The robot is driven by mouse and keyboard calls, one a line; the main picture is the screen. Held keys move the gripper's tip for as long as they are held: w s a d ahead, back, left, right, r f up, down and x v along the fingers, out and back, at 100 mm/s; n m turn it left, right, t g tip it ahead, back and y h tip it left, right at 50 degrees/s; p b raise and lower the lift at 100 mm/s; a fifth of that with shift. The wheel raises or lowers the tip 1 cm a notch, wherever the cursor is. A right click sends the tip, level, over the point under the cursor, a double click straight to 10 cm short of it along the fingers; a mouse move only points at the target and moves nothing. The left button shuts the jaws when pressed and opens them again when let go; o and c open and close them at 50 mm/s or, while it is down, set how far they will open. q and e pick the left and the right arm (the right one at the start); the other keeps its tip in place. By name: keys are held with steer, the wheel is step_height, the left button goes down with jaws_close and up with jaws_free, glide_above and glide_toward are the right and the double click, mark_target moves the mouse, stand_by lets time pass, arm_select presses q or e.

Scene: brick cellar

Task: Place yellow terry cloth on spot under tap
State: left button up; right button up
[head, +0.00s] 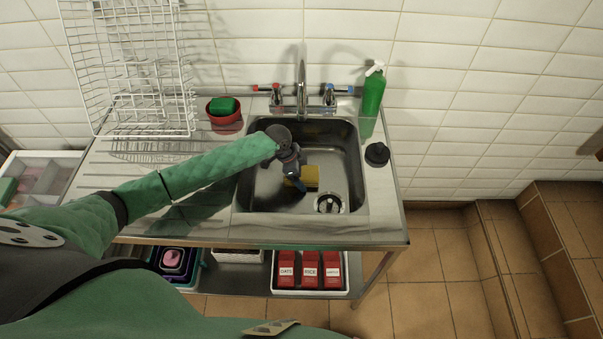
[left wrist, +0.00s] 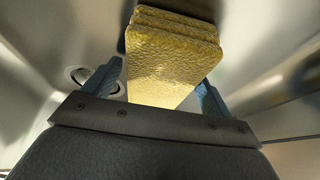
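The yellow terry cloth (head: 309,175) is a folded, layered pad in the steel sink basin (head: 340,150). In the left wrist view the cloth (left wrist: 170,60) fills much of the space between my fingers. My left gripper (head: 294,183) reaches down into the basin at the cloth. Its blue fingers (left wrist: 163,85) stand wide apart, one on each side of the cloth, with a narrow gap on the left; I see no clear grip. The gripper hides part of the cloth. The tap (head: 301,92) stands at the basin's back edge. I cannot make out a marked spot under it. My right gripper is not visible.
A drain (head: 329,204) lies at the basin's front right. A dark round item (head: 377,154) and a green bottle (head: 372,90) stand right of the basin. A red bowl (head: 224,121) with a green sponge and a wire rack (head: 130,75) are on the left.

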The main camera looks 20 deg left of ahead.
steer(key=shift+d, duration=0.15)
arm_select(q)
steer(key=shift+r, duration=0.2)
steer(key=shift+a+r, duration=0.15)
steer(key=shift+r, duration=0.05)
steer(key=b+v, duration=0.3)
steer(key=v, duration=0.7)
steer(key=shift+s+a+r+b, duration=0.15)
steer(key=shift+a+r+b, duration=0.15)
steer(key=shift+r, duration=0.35)
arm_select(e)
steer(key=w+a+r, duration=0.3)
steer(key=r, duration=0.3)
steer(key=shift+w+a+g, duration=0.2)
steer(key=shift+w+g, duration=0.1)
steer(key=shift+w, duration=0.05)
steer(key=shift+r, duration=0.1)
